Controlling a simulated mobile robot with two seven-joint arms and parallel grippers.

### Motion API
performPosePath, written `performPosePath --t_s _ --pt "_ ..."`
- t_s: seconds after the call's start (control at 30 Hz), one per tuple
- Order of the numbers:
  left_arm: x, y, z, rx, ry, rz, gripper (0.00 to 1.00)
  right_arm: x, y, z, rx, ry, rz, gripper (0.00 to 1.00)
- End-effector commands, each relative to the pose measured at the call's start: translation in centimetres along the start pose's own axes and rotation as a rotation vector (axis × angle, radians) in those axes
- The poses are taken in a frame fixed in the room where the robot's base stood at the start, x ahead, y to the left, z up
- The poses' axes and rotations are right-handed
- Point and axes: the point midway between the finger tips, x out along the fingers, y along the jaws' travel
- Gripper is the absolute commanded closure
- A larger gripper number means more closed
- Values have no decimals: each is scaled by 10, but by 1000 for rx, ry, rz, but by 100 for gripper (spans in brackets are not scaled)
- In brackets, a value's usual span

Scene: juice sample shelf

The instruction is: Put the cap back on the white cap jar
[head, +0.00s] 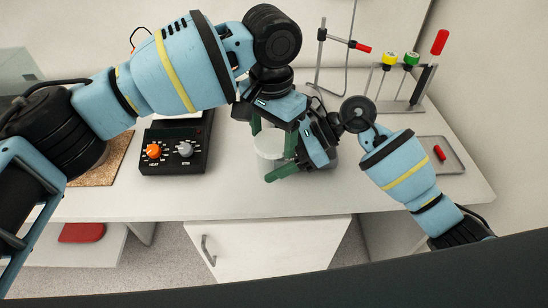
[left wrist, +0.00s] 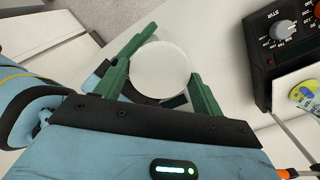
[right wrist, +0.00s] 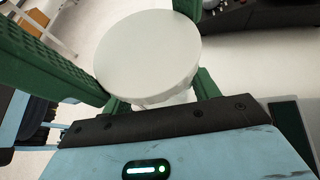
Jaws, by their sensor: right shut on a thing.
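The white cap jar (head: 270,164) is at the middle of the bench near its front edge, partly hidden by my grippers. Its white round cap (head: 268,143) lies over the jar's mouth. The cap shows as a pale disc in the left wrist view (left wrist: 160,68) and the right wrist view (right wrist: 148,58). I cannot tell whether it is fully seated. My right gripper (head: 283,172) is shut on the jar, its green fingers on either side of the body below the cap. My left gripper (left wrist: 166,75) is above the cap, its fingers apart with the disc showing between them.
A black hotplate (head: 174,151) with orange and grey knobs stands left of the jar. A cork mat (head: 102,166) lies farther left. A metal stand (head: 320,55) and a rack with coloured caps (head: 401,104) are behind. A tray (head: 455,166) holds a red piece at right.

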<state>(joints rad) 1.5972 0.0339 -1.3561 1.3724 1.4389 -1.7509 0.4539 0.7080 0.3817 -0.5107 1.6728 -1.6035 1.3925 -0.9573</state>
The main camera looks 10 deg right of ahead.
Motion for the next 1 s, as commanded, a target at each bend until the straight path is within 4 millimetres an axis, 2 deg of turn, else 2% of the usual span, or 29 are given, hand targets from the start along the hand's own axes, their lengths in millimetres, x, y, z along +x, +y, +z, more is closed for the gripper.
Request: performPosePath --t_s 0.03,0.17,0.37,1.0 --pt "0 0 0 -1 0 -1 42 0 0 0 -1 0 0 100" --pt "0 0 0 -1 0 -1 59 0 0 0 -1 0 1 100" --pt "0 0 0 51 -1 -1 61 0 0 0 -1 0 1 100" --pt "0 -1 -1 984 -1 -1 61 0 1 0 -1 1 2 100"
